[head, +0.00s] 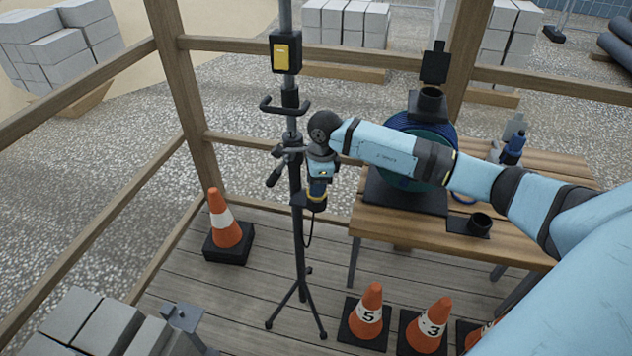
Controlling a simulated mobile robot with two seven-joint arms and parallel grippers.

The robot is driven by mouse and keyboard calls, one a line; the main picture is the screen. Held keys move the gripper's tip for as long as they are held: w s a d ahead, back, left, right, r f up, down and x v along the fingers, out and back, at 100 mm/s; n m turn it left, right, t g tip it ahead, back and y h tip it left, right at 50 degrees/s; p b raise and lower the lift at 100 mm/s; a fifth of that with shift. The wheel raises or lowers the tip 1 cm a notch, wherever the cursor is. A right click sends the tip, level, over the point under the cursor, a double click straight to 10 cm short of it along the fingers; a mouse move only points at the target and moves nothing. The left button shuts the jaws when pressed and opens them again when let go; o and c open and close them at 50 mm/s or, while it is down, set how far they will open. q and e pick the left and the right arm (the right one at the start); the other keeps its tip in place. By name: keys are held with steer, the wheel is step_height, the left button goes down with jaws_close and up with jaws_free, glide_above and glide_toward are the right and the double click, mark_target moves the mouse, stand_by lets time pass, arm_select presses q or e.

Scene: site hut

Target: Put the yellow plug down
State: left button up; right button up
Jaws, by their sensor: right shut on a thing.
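My right gripper (319,180) points down beside the stand's pole, at the end of my light-blue arm. It is shut on the yellow plug (317,197), which shows only as a small yellow band below the wrist. The fingertips and most of the plug are hidden or too small to make out. A thin dark cable hangs in a loop below it. The plug is at a small dark holder on the tripod stand (297,235); I cannot tell whether it touches the holder. My left gripper is not in view.
The stand carries a dark box with a yellow face (285,52) and dark handles. Orange cones (225,220) and grey blocks (75,318) stand on the deck.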

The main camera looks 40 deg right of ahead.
steer(key=shift+f, duration=0.25)
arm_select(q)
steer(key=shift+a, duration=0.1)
arm_select(e)
steer(key=shift+f+b, duration=0.3)
steer(key=o, duration=1)
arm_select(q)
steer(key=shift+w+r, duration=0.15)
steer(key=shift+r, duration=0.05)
